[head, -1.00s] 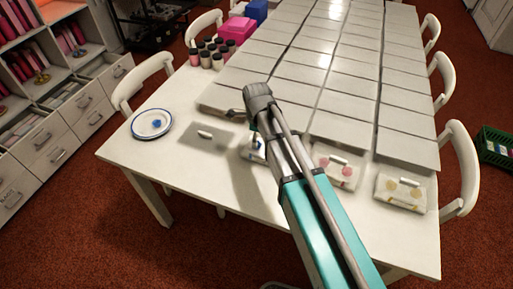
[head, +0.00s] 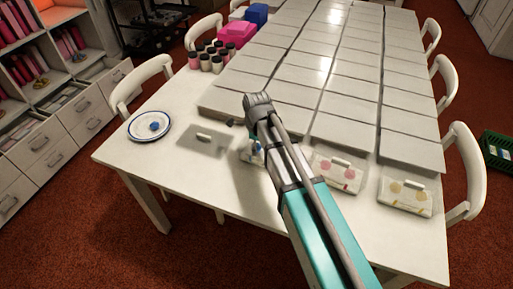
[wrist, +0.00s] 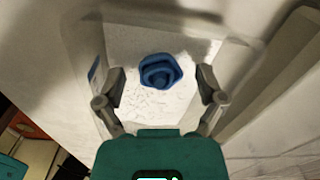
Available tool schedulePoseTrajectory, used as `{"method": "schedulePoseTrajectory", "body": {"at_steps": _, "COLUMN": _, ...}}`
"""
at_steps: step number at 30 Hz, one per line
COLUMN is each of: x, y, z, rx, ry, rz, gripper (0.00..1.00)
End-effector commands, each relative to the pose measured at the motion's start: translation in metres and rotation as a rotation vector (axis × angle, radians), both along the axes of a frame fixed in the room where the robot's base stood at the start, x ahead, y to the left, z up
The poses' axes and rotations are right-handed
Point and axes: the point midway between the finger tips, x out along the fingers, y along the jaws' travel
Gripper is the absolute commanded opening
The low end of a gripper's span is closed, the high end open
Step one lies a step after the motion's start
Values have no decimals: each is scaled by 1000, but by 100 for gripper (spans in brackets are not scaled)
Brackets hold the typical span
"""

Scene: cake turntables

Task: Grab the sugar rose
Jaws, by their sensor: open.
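In the wrist view a blue sugar rose (wrist: 160,71) lies in a pale, open-topped box (wrist: 160,22) with white, grainy stuff on its floor. My gripper (wrist: 161,76) is open above the box, one finger on each side of the rose, with nothing held. Whether the fingers are level with the rose is hard to tell. In the head view my arm hides most of this box (head: 246,154) and the rose in it. Another blue rose (head: 154,126) lies on a white, blue-rimmed plate (head: 136,134) at the table's left.
A see-through lid (head: 222,137) with a handle lies between plate and box. Closed boxes with pink (head: 338,172) and yellow (head: 405,197) pieces stand to the right. Pale slabs (head: 290,92) fill the table behind. Several jars (head: 206,58) stand at the back left. The front left tabletop is clear.

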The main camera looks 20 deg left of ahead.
Motion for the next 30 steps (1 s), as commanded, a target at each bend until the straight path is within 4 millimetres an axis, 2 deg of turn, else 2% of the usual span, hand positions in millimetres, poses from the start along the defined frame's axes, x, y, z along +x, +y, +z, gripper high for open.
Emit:
{"method": "schedulePoseTrajectory", "body": {"at_steps": 3, "x": 0, "y": 0, "z": 0, "rx": 0, "ry": 0, "rz": 0, "gripper": 89}}
{"method": "schedulePoseTrajectory", "body": {"at_steps": 4, "x": 0, "y": 0, "z": 0, "rx": 0, "ry": 0, "rz": 0, "gripper": 85}}
{"method": "schedulePoseTrajectory", "body": {"at_steps": 12, "x": 0, "y": 0, "z": 0, "rx": 0, "ry": 0, "rz": 0, "gripper": 35}}
{"method": "schedulePoseTrajectory", "body": {"at_steps": 14, "x": 0, "y": 0, "z": 0, "rx": 0, "ry": 0, "rz": 0, "gripper": 26}}
{"method": "schedulePoseTrajectory", "body": {"at_steps": 30, "x": 0, "y": 0, "z": 3, "rx": 0, "ry": 0, "rz": 1, "gripper": 26}}
